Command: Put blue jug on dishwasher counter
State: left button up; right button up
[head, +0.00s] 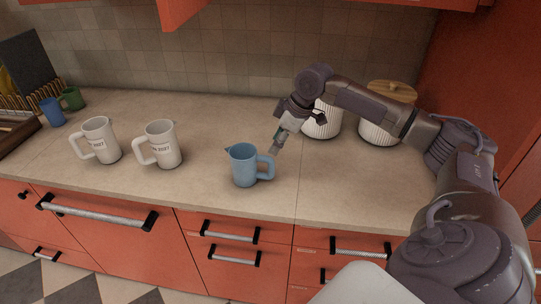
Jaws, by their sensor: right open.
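The blue jug (243,166) stands upright on the beige counter (218,125), near its front edge, with its handle toward the right. My right gripper (277,144) is open, just above and to the right of the jug's handle. A small gap seems to lie between the fingertips and the handle, though contact is hard to judge. My left gripper is not in view. I cannot tell which part of the counter is the dishwasher counter; a wide red front with a long handle (100,211) lies below the counter at the left.
Two white mugs (100,140) (162,144) stand left of the jug. A blue cup (52,112) and a green cup (72,98) are at the far left by a dish rack. White ribbed canisters (322,120) (381,132) stand behind my right arm. Counter behind the jug is clear.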

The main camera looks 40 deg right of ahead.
jog(key=shift+v, duration=2.15)
jog(key=shift+a, duration=0.1)
